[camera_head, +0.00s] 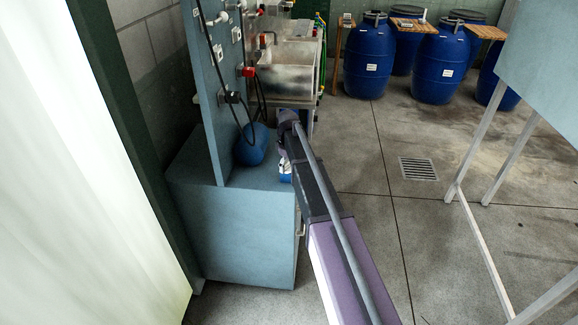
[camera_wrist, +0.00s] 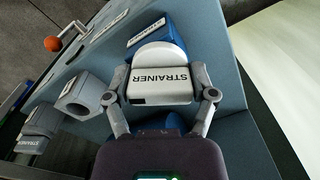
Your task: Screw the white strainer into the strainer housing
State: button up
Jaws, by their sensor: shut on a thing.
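My gripper (camera_wrist: 162,92) is shut on the white strainer (camera_wrist: 160,84), a pale block lettered STRAINER with a rounded white top, with one finger on each side. A blue part with a white label (camera_wrist: 152,32) shows just beyond the strainer. I cannot tell whether the two touch. A grey hollow housing (camera_wrist: 84,98) with a round opening and a STRAINER label lies left of my gripper, apart from it. In the head view my arm reaches to the blue-grey bench, and the strainer is a small white patch (camera_head: 285,172) beside it.
A blue cylinder (camera_head: 251,145) stands on the bench (camera_head: 235,235) against an upright panel (camera_head: 212,90) with cables. Another grey labelled part (camera_wrist: 38,125) lies farther left in the wrist view. An orange knob (camera_wrist: 53,43) is at upper left. Open floor lies right of the bench.

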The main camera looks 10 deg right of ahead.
jog(key=o, duration=0.4)
jog(key=c, duration=0.5)
jog(key=shift+a+m, duration=0.1)
jog(key=shift+m, duration=2.4)
jog(key=shift+c, duration=0.2)
jog(key=shift+m, duration=0.3)
jog(key=shift+w+m, duration=0.1)
jog(key=shift+m, duration=2.3)
jog(key=o, duration=1.2)
jog(key=shift+a, duration=0.1)
